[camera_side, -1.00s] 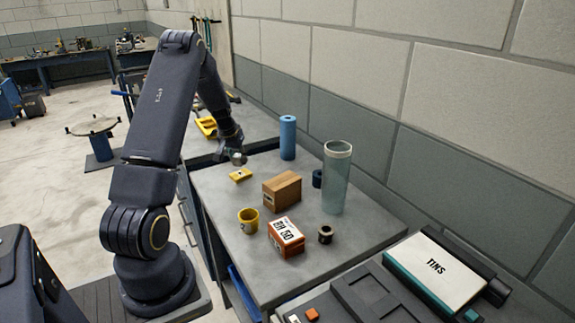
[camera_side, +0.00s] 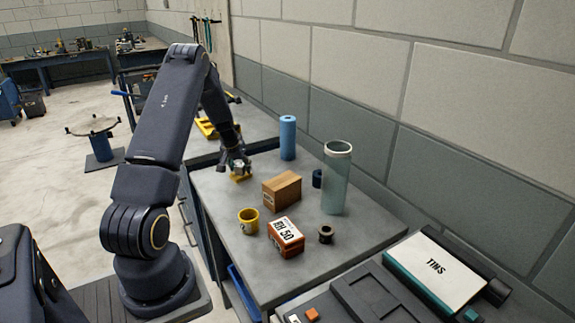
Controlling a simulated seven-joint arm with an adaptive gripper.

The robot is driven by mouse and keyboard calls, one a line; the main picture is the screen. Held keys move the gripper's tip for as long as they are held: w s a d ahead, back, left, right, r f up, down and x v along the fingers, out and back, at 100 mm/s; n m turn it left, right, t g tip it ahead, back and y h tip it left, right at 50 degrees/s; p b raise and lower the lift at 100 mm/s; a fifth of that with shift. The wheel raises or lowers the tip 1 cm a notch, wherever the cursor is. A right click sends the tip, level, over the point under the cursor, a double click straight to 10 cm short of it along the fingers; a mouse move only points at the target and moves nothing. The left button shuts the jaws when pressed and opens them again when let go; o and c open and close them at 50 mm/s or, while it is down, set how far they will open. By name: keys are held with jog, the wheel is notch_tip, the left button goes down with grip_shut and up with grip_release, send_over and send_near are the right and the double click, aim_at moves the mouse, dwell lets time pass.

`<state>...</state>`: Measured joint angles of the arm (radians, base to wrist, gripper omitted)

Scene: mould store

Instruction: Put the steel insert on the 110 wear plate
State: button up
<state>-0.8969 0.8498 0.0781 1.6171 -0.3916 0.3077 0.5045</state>
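Bare bench (camera_side: 215,197) lies left of the block.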

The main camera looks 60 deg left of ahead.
jog(key=v, duration=1.2)
jog(key=w+d+r+m+t+h, duration=0.1)
jog(key=w+d+r+m, duration=0.1)
jog(key=d+r, duration=0.5)
jog(key=w+d+r+m, duration=0.1)
jog(key=w+d+r, duration=0.25)
jog(key=d, duration=0.65)
jog(key=s+d+r+m+t+h, duration=0.1)
jog(key=s+d+r, duration=0.1)
jog(key=d, duration=0.5)
jog(key=s+d+r+m, duration=0.2)
jog(key=s+d+r, duration=0.1)
jog(key=d, duration=0.4)
jog(key=s+d+m+h, duration=0.1)
jog(key=s+d+m, duration=0.2)
jog(key=s+d, duration=0.6)
jog(key=shift+s+d+f, duration=0.3)
jog(key=shift+s+d, duration=0.05)
jog(key=shift+s, duration=0.25)
